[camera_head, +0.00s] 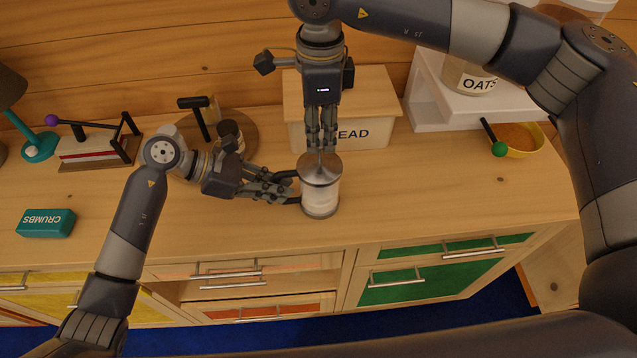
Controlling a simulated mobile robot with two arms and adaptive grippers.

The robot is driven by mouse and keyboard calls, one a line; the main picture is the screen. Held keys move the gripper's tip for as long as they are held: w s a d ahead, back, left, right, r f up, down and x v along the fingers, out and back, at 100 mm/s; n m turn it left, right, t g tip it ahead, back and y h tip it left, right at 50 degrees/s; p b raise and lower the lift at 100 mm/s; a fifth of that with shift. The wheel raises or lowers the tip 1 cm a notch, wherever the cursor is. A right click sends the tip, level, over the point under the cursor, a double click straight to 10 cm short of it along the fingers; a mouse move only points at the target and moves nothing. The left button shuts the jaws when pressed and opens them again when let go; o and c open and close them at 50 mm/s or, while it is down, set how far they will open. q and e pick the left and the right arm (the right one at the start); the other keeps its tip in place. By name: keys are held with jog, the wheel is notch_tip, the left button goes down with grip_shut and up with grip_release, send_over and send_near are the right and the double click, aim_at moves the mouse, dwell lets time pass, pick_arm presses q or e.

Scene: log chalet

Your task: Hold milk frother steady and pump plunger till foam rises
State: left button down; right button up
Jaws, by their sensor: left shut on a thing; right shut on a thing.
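The milk frother (321,198) stands upright on the wooden counter, a clear cylinder with pale white contents and a grey metal lid (320,168). My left gripper (296,187) comes in from the left and is shut on the frother's side. My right gripper (321,146) points straight down from above and is shut on the plunger at the top of the lid. The plunger's knob is mostly hidden between the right fingers. I cannot tell how high the foam stands inside.
A wooden bread box (372,108) stands just behind the frother. A yellow bowl (527,140) and an oats jar (470,78) on a white shelf are at right. A round board with a dark jar (230,132) and a teal crumbs box (46,223) are at left. The counter right of the frother is clear.

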jog(key=shift+r, duration=1.05)
jog(key=shift+f, duration=2.75)
jog(key=shift+r, duration=2.8)
jog(key=shift+f, duration=0.15)
